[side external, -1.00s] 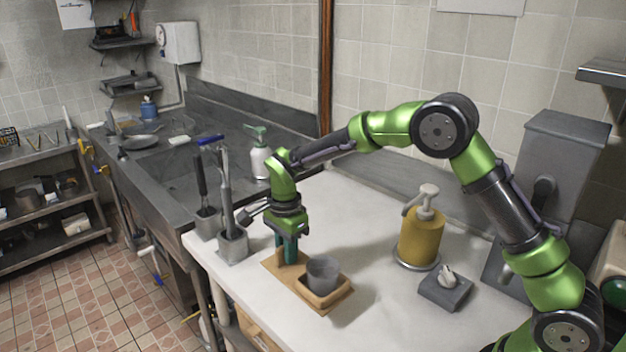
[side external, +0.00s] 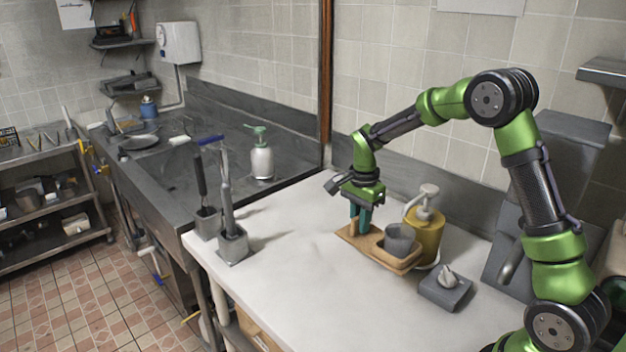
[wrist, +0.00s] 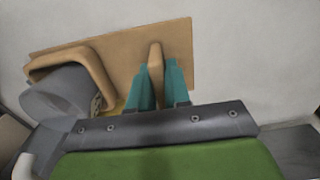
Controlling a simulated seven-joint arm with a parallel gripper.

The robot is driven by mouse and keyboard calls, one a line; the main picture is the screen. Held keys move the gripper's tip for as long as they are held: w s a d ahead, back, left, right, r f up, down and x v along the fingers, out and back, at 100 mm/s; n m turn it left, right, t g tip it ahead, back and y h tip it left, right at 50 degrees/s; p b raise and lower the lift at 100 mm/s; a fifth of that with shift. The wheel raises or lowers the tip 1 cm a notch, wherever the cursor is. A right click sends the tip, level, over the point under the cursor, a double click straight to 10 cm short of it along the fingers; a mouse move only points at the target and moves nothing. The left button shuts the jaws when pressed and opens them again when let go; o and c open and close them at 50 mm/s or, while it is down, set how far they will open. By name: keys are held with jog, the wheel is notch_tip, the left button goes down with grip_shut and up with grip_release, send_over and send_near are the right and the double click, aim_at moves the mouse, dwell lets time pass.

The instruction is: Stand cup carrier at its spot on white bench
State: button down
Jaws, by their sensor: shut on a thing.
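The cup carrier (side external: 373,247) is a tan board with a raised square holder at one end and an upright grip at the other. A grey cup (side external: 401,240) sits in the holder. My gripper (side external: 360,222) is shut on the carrier's upright grip. In the wrist view the teal fingertips (wrist: 160,85) are on either side of the tan grip, and the carrier (wrist: 125,55) and grey cup (wrist: 62,98) also show. The carrier is over the white bench (side external: 290,285), in front of the yellow dispenser; I cannot tell whether it touches the bench.
A yellow pump dispenser (side external: 427,238) stands close behind the cup. A grey box with a knob (side external: 446,288) is to the right. Grey holders with tools (side external: 232,243) stand at the bench's left end. The front middle of the bench is clear.

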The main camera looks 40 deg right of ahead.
jog(key=shift+f, duration=0.1)
dwell(0.5)
jog(key=shift+f, duration=3.15)
jog(key=shift+f, duration=0.3)
jog(key=c, duration=1)
grip_release()
notch_tip(320, 180, up, 17)
jog(key=shift+w, duration=0.1)
